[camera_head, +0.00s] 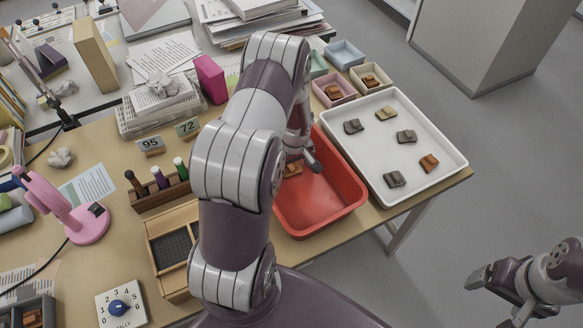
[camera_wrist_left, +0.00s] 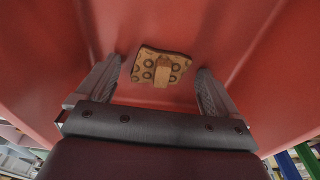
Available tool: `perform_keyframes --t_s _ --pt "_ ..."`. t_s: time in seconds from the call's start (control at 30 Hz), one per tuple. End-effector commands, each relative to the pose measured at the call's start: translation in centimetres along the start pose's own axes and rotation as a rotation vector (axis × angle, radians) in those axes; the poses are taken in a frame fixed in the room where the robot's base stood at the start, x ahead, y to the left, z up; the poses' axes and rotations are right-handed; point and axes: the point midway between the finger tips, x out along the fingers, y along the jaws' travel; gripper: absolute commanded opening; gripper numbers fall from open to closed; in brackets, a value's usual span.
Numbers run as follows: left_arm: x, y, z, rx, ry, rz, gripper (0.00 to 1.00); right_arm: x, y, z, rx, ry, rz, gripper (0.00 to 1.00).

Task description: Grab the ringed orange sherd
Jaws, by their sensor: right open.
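The ringed orange sherd (camera_wrist_left: 161,66) lies on the floor of the red tray (camera_head: 326,206). It is tan-orange with dark ring marks and a raised lug in its middle. In the head view the sherd (camera_head: 293,169) is partly hidden by my left arm. My left gripper (camera_wrist_left: 160,88) is open over the red tray, its two fingers apart on either side of the sherd, which shows just beyond and between the fingertips. I see no contact. My right gripper (camera_head: 488,297) is open and empty at the lower right, off the table.
A white tray (camera_head: 455,171) with several dark, tan and orange sherds stands right of the red tray. Small pink (camera_head: 333,91) and cream (camera_head: 371,77) bins hold sherds behind it.

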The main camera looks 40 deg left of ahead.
Motion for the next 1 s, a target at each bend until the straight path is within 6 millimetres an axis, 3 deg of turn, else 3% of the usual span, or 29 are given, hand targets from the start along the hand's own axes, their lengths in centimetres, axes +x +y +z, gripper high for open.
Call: perform_keyframes --t_s 0.03,0.17,0.57,0.8,1.0 --pt "0.0 0.0 0.0 0.000 0.000 0.000 0.77 0.0 0.0 0.0 0.000 0.000 0.000 0.88" --pt "0.0 0.0 0.0 0.000 0.000 0.000 0.35 0.0 0.0 0.0 0.000 0.000 0.000 0.88" --pt "-0.7 0.0 -0.1 0.000 0.001 0.000 0.35 0.0 0.0 0.0 0.000 0.000 0.000 0.88" --pt "-4.4 0.1 -0.5 0.000 0.003 0.002 0.35 0.1 0.0 0.0 0.000 0.000 0.000 0.88" --pt "-7.5 0.2 4.0 0.006 0.002 0.003 0.35 0.7 0.0 0.1 0.000 0.000 0.000 0.88"
